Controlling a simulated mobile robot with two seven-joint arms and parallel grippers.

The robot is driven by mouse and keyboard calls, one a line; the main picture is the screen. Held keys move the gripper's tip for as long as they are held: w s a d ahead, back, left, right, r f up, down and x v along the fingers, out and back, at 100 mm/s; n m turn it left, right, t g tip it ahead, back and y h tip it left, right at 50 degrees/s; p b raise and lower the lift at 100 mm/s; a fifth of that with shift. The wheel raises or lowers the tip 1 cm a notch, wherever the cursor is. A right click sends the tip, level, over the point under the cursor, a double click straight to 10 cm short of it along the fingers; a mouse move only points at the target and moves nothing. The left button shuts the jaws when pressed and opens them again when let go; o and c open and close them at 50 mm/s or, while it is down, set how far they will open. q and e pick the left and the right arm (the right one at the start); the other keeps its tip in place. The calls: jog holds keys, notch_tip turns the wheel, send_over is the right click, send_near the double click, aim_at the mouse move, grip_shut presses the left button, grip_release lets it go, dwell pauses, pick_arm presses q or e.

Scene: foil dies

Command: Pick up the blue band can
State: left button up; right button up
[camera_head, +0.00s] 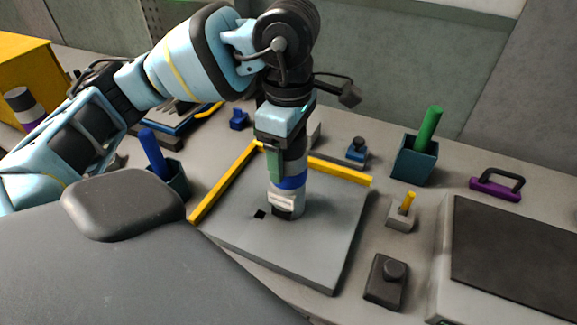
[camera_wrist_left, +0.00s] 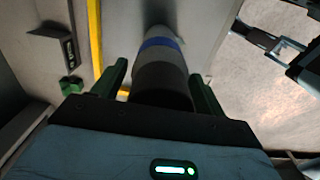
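The blue band can (camera_head: 289,182) stands on the grey plate (camera_head: 325,240). It has a blue ring, grey parts and a dark, pale-marked lower end. My left gripper (camera_head: 276,163) points down at it from above, its green finger overlapping the can's upper part. In the left wrist view the can (camera_wrist_left: 161,72) lies between the two green fingers of the left gripper (camera_wrist_left: 160,80). A narrow gap shows on the left side; contact on the right side is unclear. The gripper looks open around the can. I cannot make out my right gripper.
Yellow strips (camera_head: 340,171) edge the plate's back and left. A teal cup with a green stick (camera_head: 415,158), a small block with a yellow peg (camera_head: 401,214), a black knob box (camera_head: 387,280) and a purple handle (camera_head: 495,189) stand right. A purple-banded can (camera_head: 25,108) is far left.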

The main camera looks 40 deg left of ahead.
pick_arm(q)
jog(key=c, duration=1.5)
